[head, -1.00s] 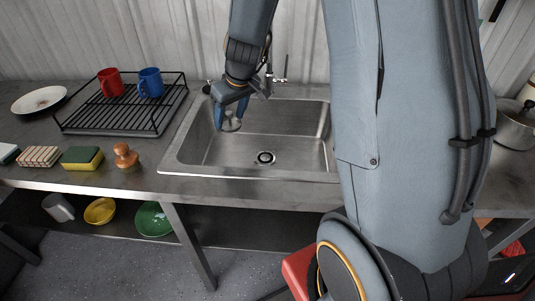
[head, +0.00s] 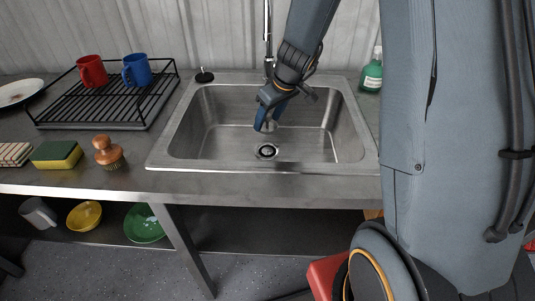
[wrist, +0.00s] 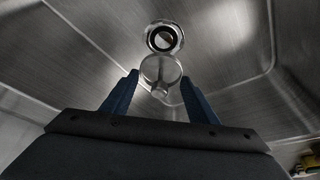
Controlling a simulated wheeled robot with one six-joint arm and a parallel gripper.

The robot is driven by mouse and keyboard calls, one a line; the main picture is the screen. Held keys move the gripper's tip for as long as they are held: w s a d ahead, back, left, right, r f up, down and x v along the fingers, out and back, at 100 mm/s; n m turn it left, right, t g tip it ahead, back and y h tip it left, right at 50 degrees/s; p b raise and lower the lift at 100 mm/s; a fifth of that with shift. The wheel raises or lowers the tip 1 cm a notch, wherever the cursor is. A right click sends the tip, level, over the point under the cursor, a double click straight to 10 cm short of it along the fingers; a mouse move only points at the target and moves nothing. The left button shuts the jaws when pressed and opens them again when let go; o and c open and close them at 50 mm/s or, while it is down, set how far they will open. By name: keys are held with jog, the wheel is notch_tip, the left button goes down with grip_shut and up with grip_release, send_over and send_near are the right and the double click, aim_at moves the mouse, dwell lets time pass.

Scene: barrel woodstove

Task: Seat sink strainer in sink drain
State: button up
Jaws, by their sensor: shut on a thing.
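The sink drain (head: 267,151) is a round opening with a dark centre in the floor of the steel sink (head: 215,132). In the wrist view the drain (wrist: 161,38) is just beyond the strainer. The sink strainer (wrist: 160,72) is a round metal disc with a small knob. My gripper (head: 267,122) is inside the basin, above and slightly behind the drain in the head view. It is shut on the strainer, which shows between the fingertips in the wrist view. The strainer is apart from the drain, and only a small part of it shows in the head view.
A dish rack (head: 105,100) holds a red mug (head: 91,71) and a blue mug (head: 137,70), left of the sink. A green soap bottle (head: 372,72) stands right of the sink.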

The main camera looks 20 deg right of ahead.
aim_at(274, 130)
notch_tip(274, 130, down, 10)
jog(key=b, duration=0.2)
jog(key=shift+r+b, duration=0.15)
jog(key=shift+b, duration=0.15)
jog(key=shift+f+b, duration=0.2)
jog(key=shift+b, duration=0.15)
jog(key=o, duration=1)
jog(key=shift+o, duration=0.2)
jog(key=shift+r, duration=0.15)
jog(key=shift+r+p, duration=0.15)
jog(key=shift+p, duration=0.3)
jog(key=p+v, duration=0.1)
jog(key=v, duration=1)
jog(key=shift+s+d+r, duration=0.15)
jog(key=shift+s+r, duration=0.05)
jog(key=shift+r, duration=0.15)
